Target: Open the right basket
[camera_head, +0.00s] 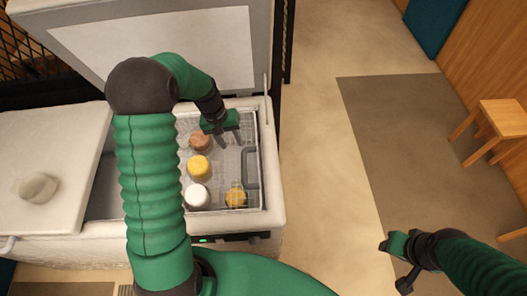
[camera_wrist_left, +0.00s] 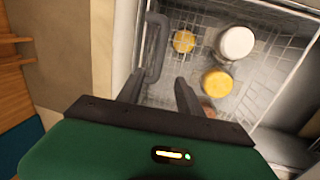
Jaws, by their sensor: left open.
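The chest freezer (camera_head: 270,220) has its right side open, showing a wire basket (camera_head: 225,165) inside. The basket's grey handle (camera_head: 250,168) is at its right side; the handle also shows in the left wrist view (camera_wrist_left: 155,48), beyond my left fingers. My left gripper (camera_head: 230,141) is open over the upper part of the basket, left of the handle in the head view. In the left wrist view its two fingers (camera_wrist_left: 158,78) are apart with nothing held. My right gripper (camera_head: 394,264) is at the lower right, away from the freezer; its jaw state is unclear.
The basket holds a brownish tub (camera_head: 200,141), a yellow tub (camera_head: 199,167), a white tub (camera_head: 197,196) and a smaller yellow one (camera_head: 236,196). A wooden stool (camera_head: 500,120) stands right; floor between is clear.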

